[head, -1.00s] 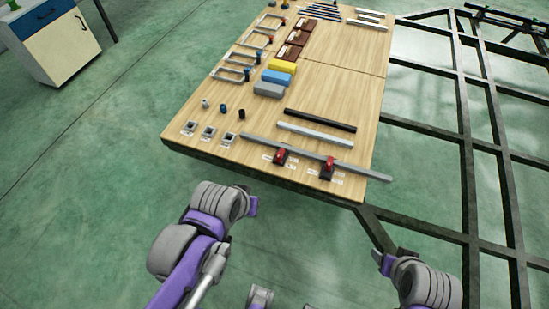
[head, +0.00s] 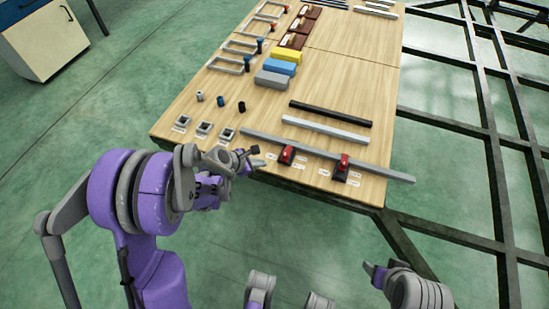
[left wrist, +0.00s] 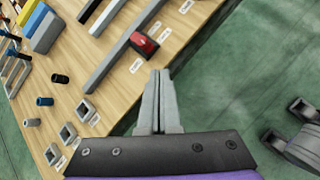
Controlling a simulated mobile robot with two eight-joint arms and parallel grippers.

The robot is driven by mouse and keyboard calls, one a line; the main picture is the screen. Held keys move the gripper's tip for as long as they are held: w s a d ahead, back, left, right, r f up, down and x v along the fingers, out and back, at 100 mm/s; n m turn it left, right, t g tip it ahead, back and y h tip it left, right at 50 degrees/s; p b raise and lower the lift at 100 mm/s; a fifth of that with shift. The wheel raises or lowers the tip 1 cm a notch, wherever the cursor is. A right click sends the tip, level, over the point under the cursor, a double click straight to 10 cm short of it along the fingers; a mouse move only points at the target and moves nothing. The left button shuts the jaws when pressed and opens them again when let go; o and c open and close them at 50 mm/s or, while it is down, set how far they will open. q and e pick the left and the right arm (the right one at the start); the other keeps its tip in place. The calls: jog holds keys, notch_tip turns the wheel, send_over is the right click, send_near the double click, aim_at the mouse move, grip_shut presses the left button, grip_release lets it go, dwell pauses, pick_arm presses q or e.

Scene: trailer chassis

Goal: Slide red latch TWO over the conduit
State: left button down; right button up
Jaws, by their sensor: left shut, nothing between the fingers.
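Two red latches on dark bases sit near the table's front edge, the left red latch (head: 287,154) and the right red latch (head: 342,166). Their labels are too small to read, so I cannot tell which is TWO. The long grey conduit (head: 385,174) lies along just behind them and overhangs the right edge. My left gripper (head: 257,157) is shut and empty at the front edge, left of the left latch. In the left wrist view its fingers (left wrist: 160,88) point toward one red latch (left wrist: 143,43), apart from it. Only part of my right arm shows at the lower right; its fingers are unclear.
On the wooden table (head: 340,85), a black bar (head: 330,113) and a light bar (head: 325,130) lie behind the conduit. Square sockets (head: 204,129) and small cylinders (head: 221,101) are at the left. A dark metal frame (head: 480,135) stands to the right.

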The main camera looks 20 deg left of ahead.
aim_at(284, 158)
pick_arm(q)
jog(key=w+a+f+n+b, duration=0.1)
jog(key=w+a+f+n, duration=0.2)
jog(key=f, duration=0.3)
jog(key=shift+f+n+t+b, duration=0.3)
jog(key=shift+f+n, duration=0.1)
jog(key=shift+n, duration=0.1)
pick_arm(e)
jog(key=f, duration=0.1)
jog(key=w+a+f, duration=0.1)
jog(key=shift+f, duration=0.4)
pick_arm(q)
jog(key=shift+s, duration=0.1)
jog(key=b+x, duration=0.2)
jog(key=x, duration=0.8)
jog(key=shift+w+d+f, duration=0.1)
jog(key=shift+w+d, duration=0.5)
jog(key=shift+w, duration=0.25)
jog(key=shift+w+d, duration=0.3)
jog(key=shift+w, duration=0.2)
jog(key=shift+w+d, duration=0.25)
jog(key=shift+w, duration=0.25)
pick_arm(e)
jog(key=shift+w+f, duration=0.2)
jog(key=shift+f, duration=1.1)
